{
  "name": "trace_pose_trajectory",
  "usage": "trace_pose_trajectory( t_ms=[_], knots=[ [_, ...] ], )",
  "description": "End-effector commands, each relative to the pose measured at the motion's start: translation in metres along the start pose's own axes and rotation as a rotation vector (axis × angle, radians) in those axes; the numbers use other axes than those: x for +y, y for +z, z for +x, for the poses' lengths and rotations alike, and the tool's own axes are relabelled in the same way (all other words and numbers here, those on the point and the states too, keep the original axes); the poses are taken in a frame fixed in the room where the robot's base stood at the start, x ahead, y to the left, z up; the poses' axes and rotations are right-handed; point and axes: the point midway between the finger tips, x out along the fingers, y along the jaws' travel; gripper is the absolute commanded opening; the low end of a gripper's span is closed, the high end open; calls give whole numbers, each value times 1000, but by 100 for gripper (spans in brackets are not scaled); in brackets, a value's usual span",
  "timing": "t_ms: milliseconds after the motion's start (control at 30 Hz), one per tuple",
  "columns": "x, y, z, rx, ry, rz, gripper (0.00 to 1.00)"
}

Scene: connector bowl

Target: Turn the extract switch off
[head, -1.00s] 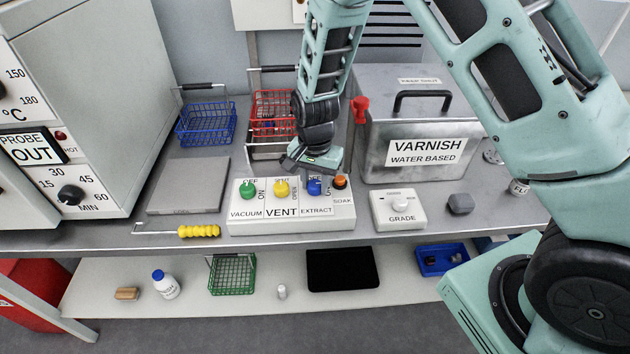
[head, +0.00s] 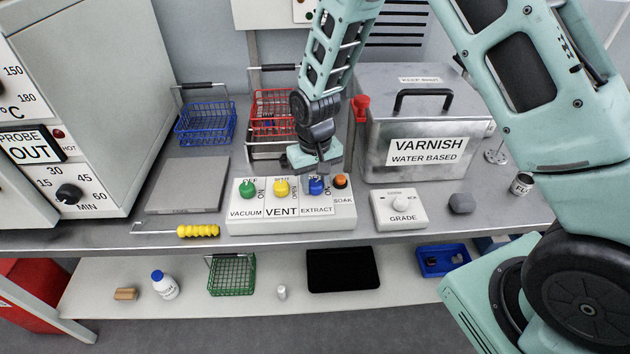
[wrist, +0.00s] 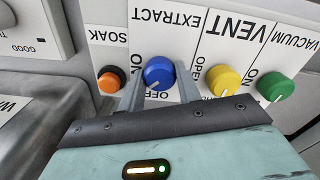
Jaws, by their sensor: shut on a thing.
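The switch panel (head: 290,215) is a white box on the bench with several knobs. The extract switch is a blue knob (head: 316,187) between the yellow vent knob (head: 281,189) and the orange soak button (head: 340,181). My gripper (head: 316,176) reaches down from behind onto the blue knob. In the wrist view the two grey fingers (wrist: 159,84) are shut on the sides of the blue knob (wrist: 158,71). Its white mark points down and slightly left in that view, towards the partly hidden OFF lettering. The label EXTRACT (wrist: 166,19) appears upside down.
A metal varnish tank (head: 415,130) stands behind right. A grade dial box (head: 398,210) sits right of the panel. Red (head: 272,125) and blue (head: 205,124) wire baskets are behind. The green vacuum knob (head: 247,189) is at the panel's left. A yellow-handled tool (head: 198,231) lies at the front edge.

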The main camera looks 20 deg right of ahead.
Motion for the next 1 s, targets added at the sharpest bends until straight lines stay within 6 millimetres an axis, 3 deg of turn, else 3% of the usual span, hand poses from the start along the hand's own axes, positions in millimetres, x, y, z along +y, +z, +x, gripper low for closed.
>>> trace_pose_trajectory(
  t_ms=[600,1000],
  knots=[
    [0,-1,-1,3,0,-556,11],
    [-1,-1,-1,4,0,-752,11]
  ],
)
